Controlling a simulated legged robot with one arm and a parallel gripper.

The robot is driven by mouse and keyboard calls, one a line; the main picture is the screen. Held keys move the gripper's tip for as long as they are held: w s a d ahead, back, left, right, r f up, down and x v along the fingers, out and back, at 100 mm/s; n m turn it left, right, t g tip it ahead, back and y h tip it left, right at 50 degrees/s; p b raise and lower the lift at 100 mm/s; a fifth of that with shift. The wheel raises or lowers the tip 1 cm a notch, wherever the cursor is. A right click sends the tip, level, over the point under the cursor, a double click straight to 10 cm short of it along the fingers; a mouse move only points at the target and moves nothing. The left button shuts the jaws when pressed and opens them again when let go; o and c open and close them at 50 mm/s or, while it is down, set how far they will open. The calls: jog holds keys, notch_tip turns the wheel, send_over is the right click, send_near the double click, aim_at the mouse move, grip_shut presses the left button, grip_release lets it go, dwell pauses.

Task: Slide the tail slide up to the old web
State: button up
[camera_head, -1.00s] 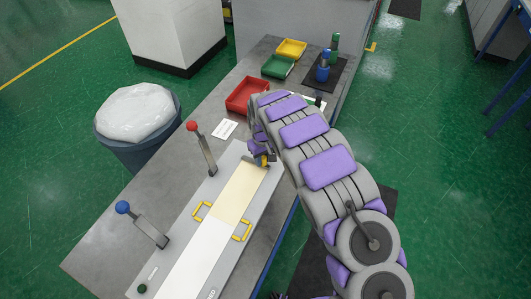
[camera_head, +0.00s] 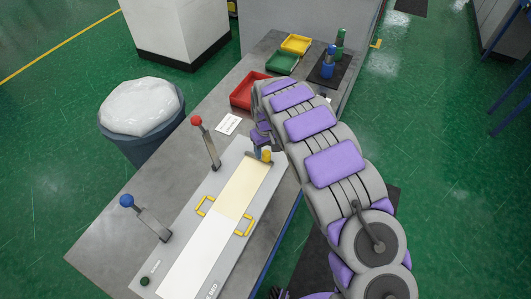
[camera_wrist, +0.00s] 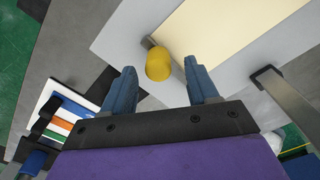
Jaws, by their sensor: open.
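A yellow knob (camera_head: 266,155) stands on a dark crossbar at the far end of the flat bed (camera_head: 229,158); I take it for the tail slide. In the wrist view the knob (camera_wrist: 158,66) sits between my two blue fingertips, with a gap on either side. My gripper (camera_wrist: 160,64) is open and empty. A cream strip (camera_head: 243,191) starts beside the bar, and a white strip (camera_head: 197,260) continues from it toward the near end. I cannot tell which strip is the old web. My arm hides part of the bed's far right side.
Yellow handles (camera_head: 243,226) flank the strips. A red-knobbed lever (camera_head: 205,142) and a blue-knobbed lever (camera_head: 146,217) stand left of the bed. Red, green and yellow trays (camera_head: 247,92) lie farther back. A bin (camera_head: 140,122) stands left of the table.

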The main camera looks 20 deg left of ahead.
aim_at(265, 152)
notch_tip(265, 152, up, 14)
jog(key=p, duration=0.1)
jog(key=shift+a, duration=0.3)
jog(key=shift+w, duration=0.1)
jog(key=s+d+r+m+b, duration=0.1)
jog(key=s+d+r+m, duration=0.2)
jog(key=d, duration=0.6)
jog(key=s+d+r+m+h, duration=0.1)
jog(key=s+d+r, duration=0.25)
jog(key=d, duration=0.55)
jog(key=s+d+r+m+b, duration=0.1)
jog(key=s+d+r+m, duration=0.2)
jog(key=d, duration=0.6)
jog(key=s+d+m, duration=0.1)
jog(key=s+d, duration=0.2)
jog(key=s, duration=0.6)
jog(key=s+d+f+m+g+b, duration=0.1)
jog(key=s+d, duration=0.3)
jog(key=s, duration=0.5)
jog(key=s+d+m+y, duration=0.1)
jog(key=s+d, duration=0.2)
jog(key=s, duration=0.6)
jog(key=shift+s+d+f+g, duration=0.15)
jog(key=shift+s+f+g, duration=0.15)
jog(key=shift+s+g, duration=0.1)
jog(key=shift+w, duration=0.1)
jog(key=shift+c, duration=0.2)
